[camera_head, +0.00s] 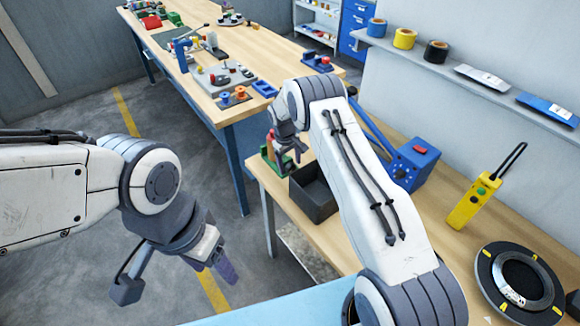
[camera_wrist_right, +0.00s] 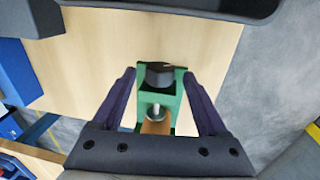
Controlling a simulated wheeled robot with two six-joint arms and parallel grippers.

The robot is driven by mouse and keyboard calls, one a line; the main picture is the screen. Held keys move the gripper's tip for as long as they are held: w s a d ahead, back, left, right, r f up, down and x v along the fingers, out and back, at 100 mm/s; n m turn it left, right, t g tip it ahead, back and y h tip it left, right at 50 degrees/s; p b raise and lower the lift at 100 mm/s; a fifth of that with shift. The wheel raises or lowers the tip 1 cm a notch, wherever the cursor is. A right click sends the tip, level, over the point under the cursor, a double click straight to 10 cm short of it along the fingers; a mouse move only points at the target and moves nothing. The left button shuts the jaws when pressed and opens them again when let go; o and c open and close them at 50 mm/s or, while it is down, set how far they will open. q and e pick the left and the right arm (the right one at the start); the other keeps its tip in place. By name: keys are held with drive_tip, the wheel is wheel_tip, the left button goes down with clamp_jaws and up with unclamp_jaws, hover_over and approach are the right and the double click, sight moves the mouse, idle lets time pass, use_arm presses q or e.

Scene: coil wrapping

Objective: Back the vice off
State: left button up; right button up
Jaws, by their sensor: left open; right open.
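The green vice (camera_head: 267,160) stands at the left edge of the near wooden workbench (camera_head: 440,262). In the right wrist view the vice (camera_wrist_right: 172,88) shows from above, with a dark block or knob (camera_wrist_right: 159,75) at its far end, a silver round part, and a brown piece nearest the wrist. My right gripper (camera_head: 291,161) is open over the vice. In its wrist view its two dark fingers (camera_wrist_right: 160,76) lie on either side of the vice, with gaps; contact is not visible. My left gripper (camera_head: 222,268) is open and empty over the floor at lower left.
A dark open box (camera_head: 314,199) stands right of the vice, beside a blue machine (camera_head: 413,164). A yellow handset (camera_head: 472,203) and a black ring-shaped fixture (camera_head: 520,282) lie farther right. A second long workbench (camera_head: 270,45) with tools stands behind.

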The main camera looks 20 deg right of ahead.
sight(287, 168)
wheel_tip(287, 168, up, 9)
drive_tip(key=a+b, duration=0.1)
drive_tip(key=b, duration=0.1)
drive_tip(key=shift+s+b, duration=0.2)
drive_tip(key=shift+b, duration=0.15)
drive_tip(key=shift+f, duration=0.1)
